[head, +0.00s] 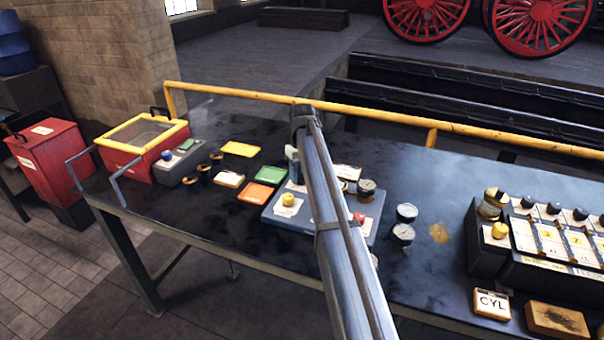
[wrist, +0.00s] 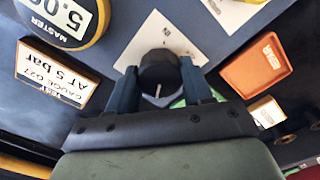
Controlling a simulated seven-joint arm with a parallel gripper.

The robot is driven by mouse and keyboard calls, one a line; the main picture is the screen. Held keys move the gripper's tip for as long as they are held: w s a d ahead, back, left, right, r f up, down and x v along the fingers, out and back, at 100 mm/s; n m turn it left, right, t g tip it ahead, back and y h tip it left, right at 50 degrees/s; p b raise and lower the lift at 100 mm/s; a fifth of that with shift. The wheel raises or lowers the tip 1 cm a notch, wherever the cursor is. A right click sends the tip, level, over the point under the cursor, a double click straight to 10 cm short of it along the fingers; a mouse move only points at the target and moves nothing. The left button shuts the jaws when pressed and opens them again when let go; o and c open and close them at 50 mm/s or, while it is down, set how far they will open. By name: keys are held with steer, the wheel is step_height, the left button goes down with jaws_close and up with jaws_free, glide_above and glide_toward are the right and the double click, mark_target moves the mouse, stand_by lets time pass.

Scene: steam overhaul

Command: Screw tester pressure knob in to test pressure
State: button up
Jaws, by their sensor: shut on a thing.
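The tester is a blue-grey panel (head: 268,214) on the bench, partly hidden behind my arm in the head view. A yellow button (head: 288,200) and a red one (head: 359,217) show on it. In the wrist view, the pressure knob (wrist: 158,68) is black and round with a white pointer line, over a white label (wrist: 135,52) on the panel. My gripper (wrist: 160,82) is shut on the knob, one blue finger on each side.
Orange (head: 252,193) and green (head: 270,174) trays lie left of the tester. Two loose gauges (head: 404,224) stand to its right. A black rack (head: 488,262) with several knobs is at the right. A yellow rail (head: 375,115) runs along the bench's far side.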

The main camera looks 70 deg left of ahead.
steer(key=o, duration=1)
steer(key=shift+o, duration=0.2)
steer(key=shift+r, duration=0.1)
step_height(320, 180, up, 14)
steer(key=shift+f, duration=0.2)
